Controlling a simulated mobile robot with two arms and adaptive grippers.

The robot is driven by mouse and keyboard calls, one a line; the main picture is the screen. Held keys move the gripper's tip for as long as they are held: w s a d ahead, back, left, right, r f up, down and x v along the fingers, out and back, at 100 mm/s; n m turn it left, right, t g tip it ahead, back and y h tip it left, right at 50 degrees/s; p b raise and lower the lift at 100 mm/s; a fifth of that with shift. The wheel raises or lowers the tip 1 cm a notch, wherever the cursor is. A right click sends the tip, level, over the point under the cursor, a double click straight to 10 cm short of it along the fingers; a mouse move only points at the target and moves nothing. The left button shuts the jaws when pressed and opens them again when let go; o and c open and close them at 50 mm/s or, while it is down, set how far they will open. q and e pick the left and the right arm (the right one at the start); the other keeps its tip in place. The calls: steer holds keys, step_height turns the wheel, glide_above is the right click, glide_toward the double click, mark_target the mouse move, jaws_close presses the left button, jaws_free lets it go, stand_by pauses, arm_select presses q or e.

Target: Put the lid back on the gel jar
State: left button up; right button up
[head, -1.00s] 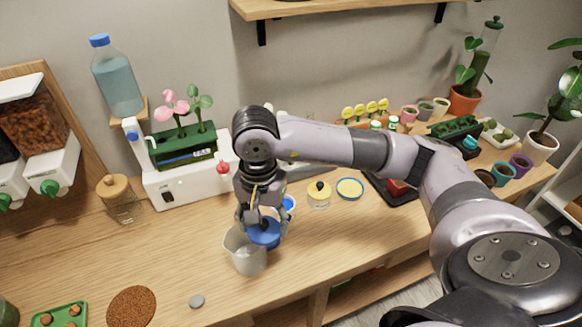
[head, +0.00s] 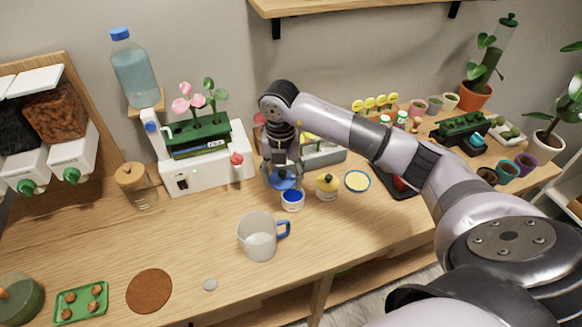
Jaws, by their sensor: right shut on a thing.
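My right gripper (head: 281,168) points down near the middle of the table, shut on a blue lid (head: 284,182). The lid shows just behind and a little left of a small white jar with blue contents (head: 292,201), which looks like the gel jar. The jar stands upright with its top uncovered. The lid looks raised above the table, and I cannot tell whether it touches the jar. The gripper hides part of the lid. My left gripper is out of view.
A white planter machine (head: 212,174) stands behind left.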

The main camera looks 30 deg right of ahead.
mark_target(291, 172)
steer(key=m, duration=0.1)
steer(key=d+m, duration=0.1)
steer(key=m, duration=0.1)
steer(key=d+m, duration=0.1)
steer(key=m, duration=0.1)
steer(key=shift+w+f+p, duration=0.3)
steer(key=m, duration=0.2)
steer(key=d+f+m, duration=0.1)
steer(key=m, duration=0.1)
steer(key=shift+w+d, duration=0.2)
step_height(291, 172, down, 4)
steer(key=b, duration=0.3)
steer(key=shift+f, duration=0.15)
steer(key=shift+f+b, duration=0.7)
steer(key=shift+f, duration=0.25)
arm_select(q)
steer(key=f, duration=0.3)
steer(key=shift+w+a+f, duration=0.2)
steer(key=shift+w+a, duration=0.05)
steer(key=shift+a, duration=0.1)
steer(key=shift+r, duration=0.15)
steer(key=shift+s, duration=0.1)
arm_select(e)
steer(key=shift+f, duration=0.15)
steer(key=o, duration=1)
steer(key=shift+c, duration=0.2)
